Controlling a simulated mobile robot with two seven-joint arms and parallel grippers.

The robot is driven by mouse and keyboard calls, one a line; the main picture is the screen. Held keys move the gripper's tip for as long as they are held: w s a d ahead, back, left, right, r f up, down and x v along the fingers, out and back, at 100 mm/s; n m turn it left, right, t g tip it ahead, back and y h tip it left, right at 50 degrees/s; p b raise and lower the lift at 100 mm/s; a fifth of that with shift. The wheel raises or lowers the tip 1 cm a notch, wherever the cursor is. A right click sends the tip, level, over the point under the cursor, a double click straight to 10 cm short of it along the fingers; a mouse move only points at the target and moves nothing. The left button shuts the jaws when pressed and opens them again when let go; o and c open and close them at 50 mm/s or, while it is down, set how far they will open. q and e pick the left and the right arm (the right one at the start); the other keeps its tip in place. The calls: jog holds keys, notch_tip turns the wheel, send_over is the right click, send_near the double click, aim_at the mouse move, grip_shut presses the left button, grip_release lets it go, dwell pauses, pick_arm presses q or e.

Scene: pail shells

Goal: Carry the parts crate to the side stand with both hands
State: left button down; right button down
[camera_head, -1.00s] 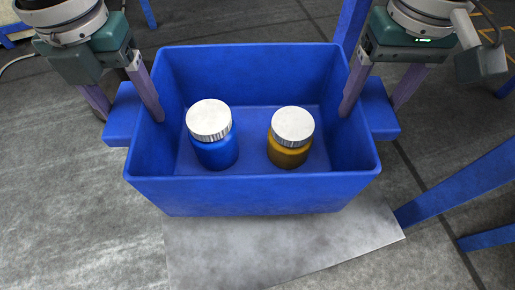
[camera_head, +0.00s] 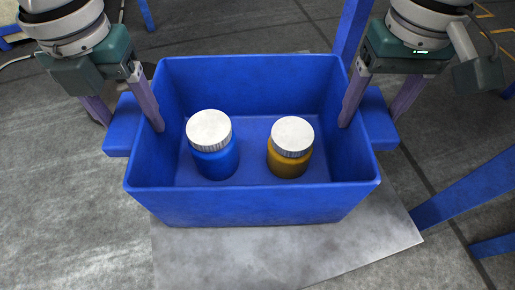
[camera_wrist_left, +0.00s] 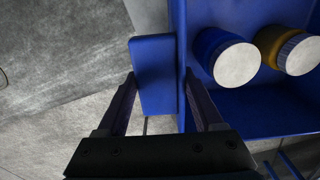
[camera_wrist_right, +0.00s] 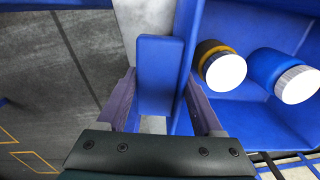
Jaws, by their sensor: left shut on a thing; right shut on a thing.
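The blue parts crate (camera_head: 250,208) is upright in the middle of the head view. It holds a white-lidded blue jar (camera_head: 215,162) and a white-lidded amber jar (camera_head: 288,163), both standing. My left gripper (camera_head: 132,124) is shut on the crate's left handle (camera_wrist_left: 153,70), one finger inside the wall and one outside. My right gripper (camera_head: 371,119) is shut on the right handle (camera_wrist_right: 160,70) in the same way. The crate's underside is hidden, so its contact with the grey plate below cannot be told. I cannot tell which piece is the side stand.
A flat grey plate (camera_head: 290,255) shows below the crate's front. Blue frame bars (camera_head: 470,187) stand at the right, and a blue post (camera_head: 352,35) rises behind the crate near my right arm. Grey floor (camera_head: 60,200) lies open at the left.

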pick_arm(q)
jog(key=shift+f+b, duration=0.3)
jog(key=shift+f, duration=0.2)
pick_arm(e)
jog(key=shift+f, duration=0.5)
pick_arm(q)
jog(key=shift+c, duration=0.2)
grip_release()
jog(key=shift+r, duration=0.15)
pick_arm(e)
jog(key=shift+c, duration=0.2)
grip_release()
jog(key=shift+r, duration=0.15)
pick_arm(q)
jog(key=shift+r, duration=0.1)
